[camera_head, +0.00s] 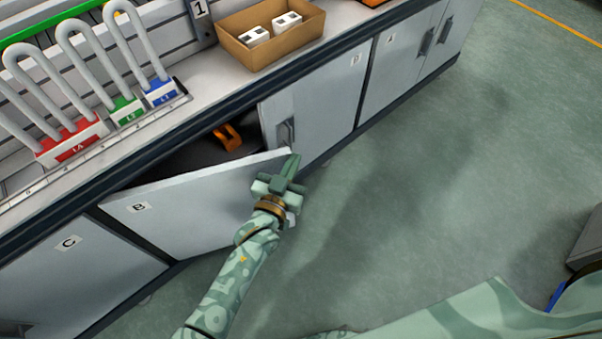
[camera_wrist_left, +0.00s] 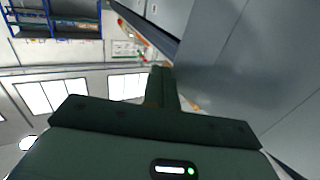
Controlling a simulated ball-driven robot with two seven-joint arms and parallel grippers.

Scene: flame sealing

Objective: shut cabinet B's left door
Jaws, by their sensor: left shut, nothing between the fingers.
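Cabinet B's left door (camera_head: 190,215), a light grey panel with a "B" label near its left end, stands partly open in the head view. Its free edge is swung out from the cabinet front, showing the dark inside. My left gripper (camera_head: 292,168) is shut and empty, at the free right end of the door; I cannot tell whether it touches. In the left wrist view the shut fingers (camera_wrist_left: 161,85) point up beside a large grey panel (camera_wrist_left: 250,75). My right gripper is not seen.
An orange object (camera_head: 228,137) lies inside the open cabinet. The neighbouring door with a handle (camera_head: 286,132) is closed. The counter above holds a cardboard box (camera_head: 270,45) with white items and red, green and blue blocks with grey loops.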

